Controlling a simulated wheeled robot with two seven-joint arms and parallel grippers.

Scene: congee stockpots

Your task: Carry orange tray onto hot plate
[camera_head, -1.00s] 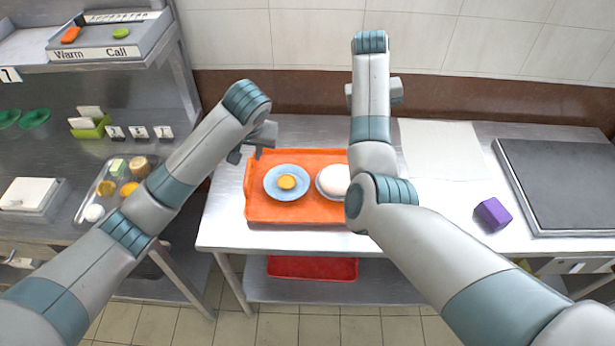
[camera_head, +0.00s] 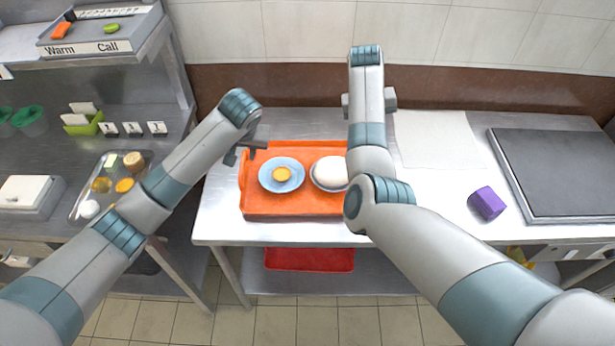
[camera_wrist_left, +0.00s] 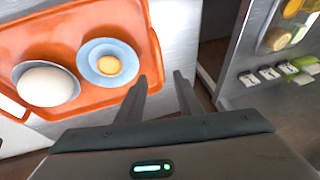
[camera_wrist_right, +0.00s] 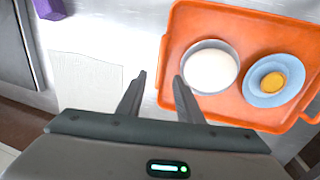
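The orange tray (camera_head: 290,206) lies flat on the steel table. It holds a blue saucer with a yellow-orange centre (camera_head: 282,175) and a bowl with white contents (camera_head: 328,172). The hot plate (camera_head: 562,175), a dark grey slab, is at the table's right. My left gripper (camera_head: 246,154) is open at the tray's left end; its fingers (camera_wrist_left: 161,76) show near the rim, contact unclear. My right gripper is hidden behind its arm in the head view. In the right wrist view its fingers (camera_wrist_right: 160,76) are open and empty, close to the tray's other end.
A purple block-like object (camera_head: 487,203) and a pale sheet (camera_head: 437,140) lie between tray and hot plate. A red tray (camera_head: 308,260) is on the lower shelf. A steel counter (camera_head: 40,160) with a food tray (camera_head: 82,208) stands left. A wall runs behind.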

